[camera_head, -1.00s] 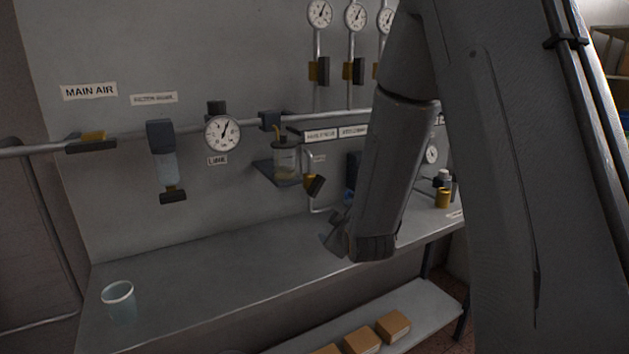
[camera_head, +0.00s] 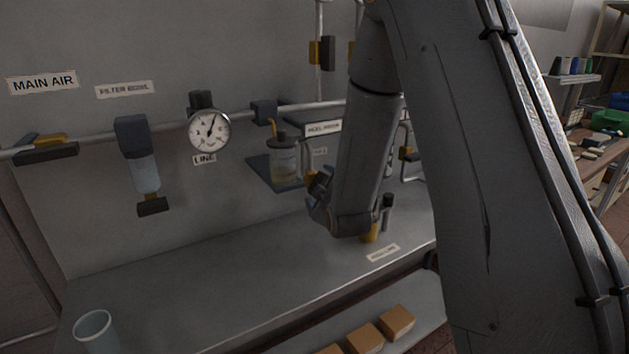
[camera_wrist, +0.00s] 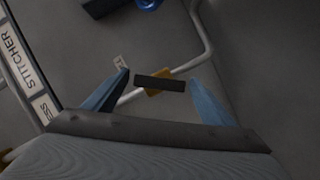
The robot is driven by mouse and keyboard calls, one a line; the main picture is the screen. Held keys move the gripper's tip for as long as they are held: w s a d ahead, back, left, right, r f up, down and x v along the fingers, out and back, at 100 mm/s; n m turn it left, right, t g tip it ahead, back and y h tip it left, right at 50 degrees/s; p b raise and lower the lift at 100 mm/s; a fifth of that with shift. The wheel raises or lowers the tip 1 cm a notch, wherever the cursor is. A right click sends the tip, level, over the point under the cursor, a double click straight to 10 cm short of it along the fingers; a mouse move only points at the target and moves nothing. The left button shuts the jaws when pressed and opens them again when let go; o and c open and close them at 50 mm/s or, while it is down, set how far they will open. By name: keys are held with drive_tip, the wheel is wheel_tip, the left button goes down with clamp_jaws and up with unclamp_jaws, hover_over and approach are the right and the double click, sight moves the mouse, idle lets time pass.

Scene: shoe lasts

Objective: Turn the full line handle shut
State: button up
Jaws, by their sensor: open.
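In the wrist view, a dark bar handle (camera_wrist: 160,84) on a yellow valve body (camera_wrist: 155,93) shows between and beyond my open fingers. The handle lies at an angle to its pale pipe (camera_wrist: 200,63), and nothing visible is gripped. A farther drop valve (camera_head: 405,154) shows right of my arm. I cannot tell which handle belongs to the full line.
A main air handle (camera_head: 46,150), filter bowl (camera_head: 145,172), line gauge (camera_head: 209,131) and oiler jar (camera_head: 284,160) line the wall pipe. A cup (camera_head: 95,330) stands on the grey bench (camera_head: 200,285), whose middle is clear. A yellow-based item (camera_head: 370,233) stands behind my wrist.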

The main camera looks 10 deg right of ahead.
sight(313, 185)
drive_tip(key=shift+p+x, duration=0.5)
drive_tip(key=shift+x, duration=1.9)
drive_tip(key=c, duration=1.1)
drive_tip(key=shift+o, duration=0.2)
drive_tip(key=shift+m, duration=0.3)
drive_tip(key=m+y, duration=0.1)
drive_tip(key=m+g+y, duration=0.1)
drive_tip(key=m, duration=0.1)
drive_tip(key=shift+s+a+f+g, duration=0.1)
drive_tip(key=shift+a+f+g, duration=0.1)
drive_tip(key=shift+g, duration=0.1)
drive_tip(key=m, duration=0.1)
drive_tip(key=m+y+p, duration=0.1)
drive_tip(key=m+g+y+p, duration=0.1)
drive_tip(key=shift+s+a+f+m, duration=0.1)
drive_tip(key=shift+a+m, duration=0.2)
drive_tip(key=shift+m, duration=0.1)
